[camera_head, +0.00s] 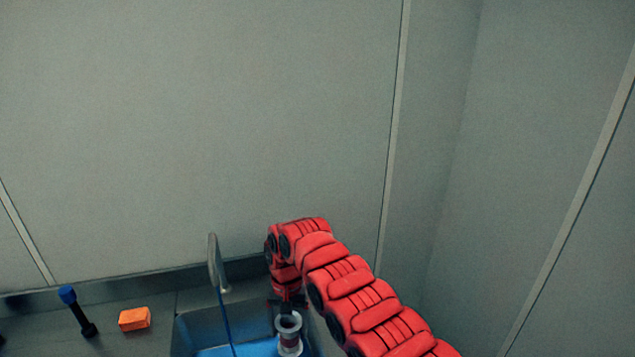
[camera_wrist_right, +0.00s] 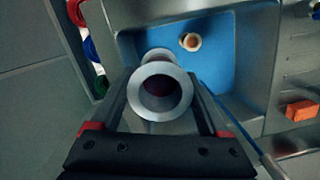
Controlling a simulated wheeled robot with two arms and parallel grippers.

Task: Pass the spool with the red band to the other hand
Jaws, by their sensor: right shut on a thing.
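A pale grey spool (camera_head: 289,322) with a flanged, hollow end is at the bottom of the head view, over the sink. A dark reddish band shows faintly around its middle. In the right wrist view the spool (camera_wrist_right: 175,108) is seen end-on, its wide ring facing the camera. My right gripper (camera_head: 287,304) reaches down from above and is shut on the spool. In the right wrist view its fingers (camera_wrist_right: 158,88) lie on both sides of the spool. My left gripper is not in view.
A tall faucet (camera_head: 213,262) rises left of the spool. An orange block (camera_head: 134,319) and a blue-topped black tool (camera_head: 78,311) are on the counter left. Walls close off the back and right.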

